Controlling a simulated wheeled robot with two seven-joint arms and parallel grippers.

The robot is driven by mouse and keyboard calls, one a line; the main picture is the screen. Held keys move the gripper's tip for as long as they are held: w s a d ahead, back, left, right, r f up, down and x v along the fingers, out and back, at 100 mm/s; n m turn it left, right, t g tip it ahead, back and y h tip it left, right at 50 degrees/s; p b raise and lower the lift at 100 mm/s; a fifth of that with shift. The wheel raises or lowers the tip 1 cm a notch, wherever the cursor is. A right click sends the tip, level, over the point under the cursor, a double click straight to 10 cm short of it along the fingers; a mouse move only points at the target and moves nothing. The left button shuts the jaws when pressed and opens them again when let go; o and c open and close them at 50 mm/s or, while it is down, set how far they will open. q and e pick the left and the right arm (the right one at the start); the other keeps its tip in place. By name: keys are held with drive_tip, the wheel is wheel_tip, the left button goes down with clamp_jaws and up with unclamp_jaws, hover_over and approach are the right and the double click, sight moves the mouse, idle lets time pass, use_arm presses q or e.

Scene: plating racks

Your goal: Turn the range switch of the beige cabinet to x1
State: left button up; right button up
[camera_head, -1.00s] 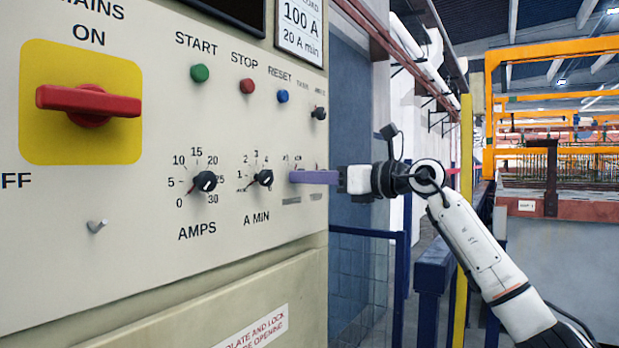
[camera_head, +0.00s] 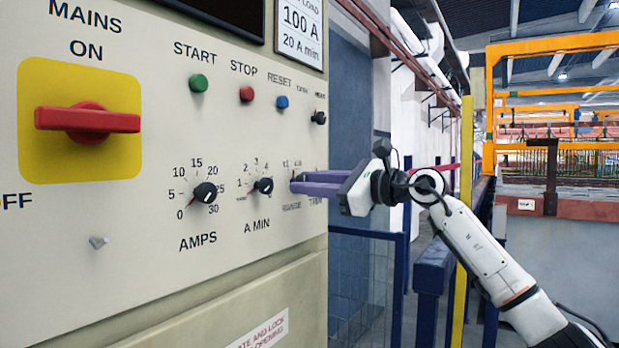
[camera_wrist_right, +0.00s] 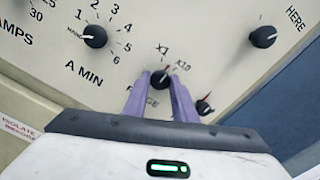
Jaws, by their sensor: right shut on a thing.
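The beige cabinet (camera_head: 150,255) fills the left of the head view. The range switch (camera_wrist_right: 160,79) is a small black knob with a light pointer line, between the marks X1 and X10 in the right wrist view; which mark it points to exactly is hard to tell. My right gripper (camera_wrist_right: 159,84) has its purple fingers shut on the knob's two sides. In the head view the right gripper (camera_head: 297,182) reaches the panel from the right, and its fingers mostly hide the switch. My left gripper is not in view.
The A MIN knob (camera_head: 263,185) and the AMPS knob (camera_head: 205,192) sit left of the range switch. A small trim knob (camera_wrist_right: 205,106) is close beside my fingers. Another black knob (camera_wrist_right: 262,37) is higher up. A blue rail (camera_head: 375,235) stands right of the cabinet.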

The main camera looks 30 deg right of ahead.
drive_tip(key=shift+n+p, duration=0.65)
drive_tip(key=shift+n, duration=2.55)
drive_tip(key=o, duration=1)
drive_tip(key=shift+o, duration=0.2)
